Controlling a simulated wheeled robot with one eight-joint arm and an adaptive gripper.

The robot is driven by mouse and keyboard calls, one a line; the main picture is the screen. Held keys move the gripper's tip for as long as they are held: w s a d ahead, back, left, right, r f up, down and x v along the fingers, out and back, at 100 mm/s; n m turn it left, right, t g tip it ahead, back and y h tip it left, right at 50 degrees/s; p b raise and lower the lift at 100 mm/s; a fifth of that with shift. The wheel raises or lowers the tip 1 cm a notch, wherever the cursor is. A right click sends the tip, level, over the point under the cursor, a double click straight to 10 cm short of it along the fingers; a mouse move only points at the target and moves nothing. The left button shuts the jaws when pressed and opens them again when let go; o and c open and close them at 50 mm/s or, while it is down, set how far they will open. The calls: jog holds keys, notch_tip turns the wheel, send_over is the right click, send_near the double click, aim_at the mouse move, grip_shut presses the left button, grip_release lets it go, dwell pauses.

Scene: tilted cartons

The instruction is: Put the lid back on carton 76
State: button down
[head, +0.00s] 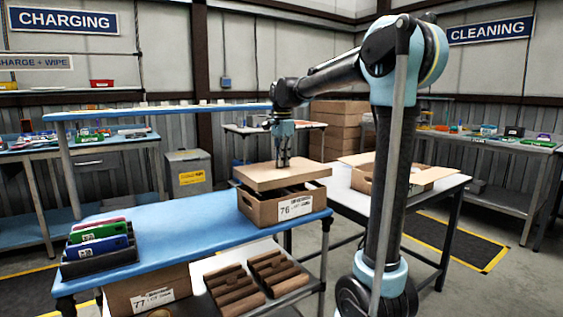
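Carton 76 (283,210) is a brown open-topped box with a white "76" label on its front, standing on the right end of the blue-topped table. Its flat tan lid (258,178) is over the opening, above the rim and shifted toward the back left. A dark gap shows between lid and rim at the front right, with dark contents inside. My gripper (283,163) points straight down at the middle of the lid, its narrow fingers close together and appearing shut on it. The exact grip point is too small to see clearly.
A rack of coloured cases (98,248) stands at the left of the blue table (185,236). Carton 77 (150,292) and brown divided trays (235,288) are on the shelf below. Another open carton (375,180) stands on the white table at right. The blue table's middle is clear.

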aim_at(282, 168)
jog(key=shift+a+f, duration=0.1)
jog(key=shift+f, duration=0.05)
jog(key=shift+f, duration=3.15)
jog(key=shift+f, duration=0.15)
jog(key=c, duration=1.7)
grip_release()
jog(key=shift+r, duration=9.45)
